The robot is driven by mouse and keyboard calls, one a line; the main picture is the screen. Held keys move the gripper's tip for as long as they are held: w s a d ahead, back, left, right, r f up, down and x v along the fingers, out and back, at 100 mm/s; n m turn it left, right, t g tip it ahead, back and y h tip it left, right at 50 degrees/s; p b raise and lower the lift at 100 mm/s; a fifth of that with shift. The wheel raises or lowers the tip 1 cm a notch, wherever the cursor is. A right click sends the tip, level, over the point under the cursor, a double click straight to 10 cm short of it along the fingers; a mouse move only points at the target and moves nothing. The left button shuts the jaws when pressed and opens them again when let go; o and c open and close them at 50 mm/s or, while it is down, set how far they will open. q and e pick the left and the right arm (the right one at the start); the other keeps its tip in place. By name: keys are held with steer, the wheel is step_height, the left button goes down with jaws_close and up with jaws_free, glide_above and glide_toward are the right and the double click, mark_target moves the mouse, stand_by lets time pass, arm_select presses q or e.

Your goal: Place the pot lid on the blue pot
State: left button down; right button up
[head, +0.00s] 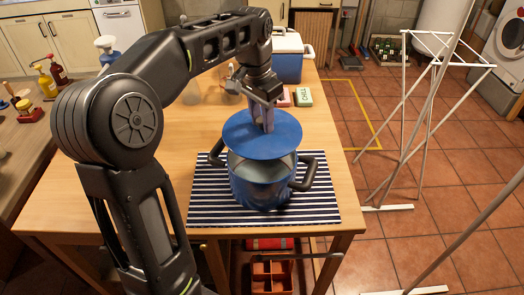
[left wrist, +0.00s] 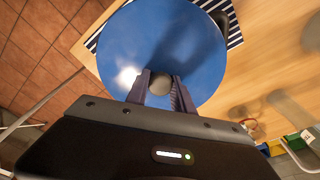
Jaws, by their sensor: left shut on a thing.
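The blue pot (head: 262,184) stands on a striped mat (head: 212,205) on the wooden table, with a dark handle at each side. The blue pot lid (head: 258,143) is held above the pot, over its back part. A gap at the front shows the pot's grey inside. My left gripper (head: 268,124) is shut on the lid's knob from above. In the left wrist view the lid (left wrist: 150,45) fills the upper middle, and its round grey knob (left wrist: 161,84) sits between the fingers. The lid hides most of the pot there. My right gripper is in neither view.
A blue and white cooler box (head: 288,58) stands at the table's back. A white drying rack (head: 425,110) stands on the floor at the right. The table left of the mat is clear.

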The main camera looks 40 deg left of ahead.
mark_target(259, 121)
arm_select(q)
step_height(259, 121, down, 5)
steer(key=shift+f, duration=0.1)
steer(key=shift+f+p, duration=0.3)
steer(key=shift+f, duration=1.5)
steer(key=c, duration=1.1)
jaws_free()
steer(key=shift+r, duration=0.1)
steer(key=r, duration=0.4)
steer(key=s+r, duration=0.1)
steer(key=r, duration=0.6)
steer(key=shift+s+a+r, duration=0.15)
steer(key=shift+s+r, duration=0.1)
steer(key=shift+r, duration=0.15)
